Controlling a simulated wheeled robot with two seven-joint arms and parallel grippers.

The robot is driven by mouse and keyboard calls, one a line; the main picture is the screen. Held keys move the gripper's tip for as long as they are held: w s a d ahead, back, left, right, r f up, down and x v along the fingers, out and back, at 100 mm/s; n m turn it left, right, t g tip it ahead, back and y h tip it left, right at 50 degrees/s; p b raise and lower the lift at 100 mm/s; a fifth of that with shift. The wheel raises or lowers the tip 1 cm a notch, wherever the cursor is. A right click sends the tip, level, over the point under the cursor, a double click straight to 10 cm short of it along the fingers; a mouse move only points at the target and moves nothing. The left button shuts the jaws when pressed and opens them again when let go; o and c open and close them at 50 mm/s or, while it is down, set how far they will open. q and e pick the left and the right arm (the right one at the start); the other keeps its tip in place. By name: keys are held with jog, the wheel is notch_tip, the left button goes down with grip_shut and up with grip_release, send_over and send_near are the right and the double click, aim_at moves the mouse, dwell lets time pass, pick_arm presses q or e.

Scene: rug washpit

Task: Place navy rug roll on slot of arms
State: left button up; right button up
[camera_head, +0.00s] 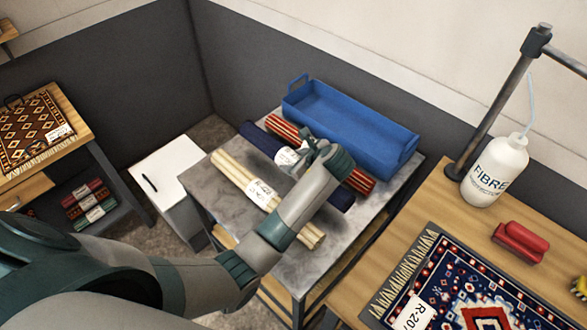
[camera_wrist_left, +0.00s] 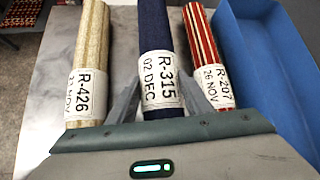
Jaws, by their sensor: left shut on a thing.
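The navy rug roll (camera_head: 257,141) lies between a cream roll (camera_head: 232,168) and a red striped roll (camera_head: 284,129) over the grey metal table. My left gripper (camera_head: 311,160) is over its middle and hides part of it. In the left wrist view the navy roll (camera_wrist_left: 160,28) has a white tag reading R-315 02 DEC. The fingers of my left gripper (camera_wrist_left: 158,100) are on either side of it, shut on it. I cannot tell whether it touches the table. No slot of arms is clearly visible. My right gripper is not in view.
A blue tray (camera_head: 350,120) stands behind the rolls. On the right, a wooden table (camera_head: 440,215) holds a patterned rug (camera_head: 480,290), a white bottle (camera_head: 496,170), a red brush (camera_head: 520,240) and a metal post (camera_head: 490,115). A white cabinet (camera_head: 165,165) stands left of the metal table.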

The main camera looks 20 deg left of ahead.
pick_arm(q)
notch_tip(320, 180, down, 3)
jog(key=shift+r+p, duration=0.15)
jog(key=shift+p, duration=0.35)
jog(key=shift+f, duration=0.6)
jog(key=o, duration=1.6)
jog(key=shift+f, duration=0.1)
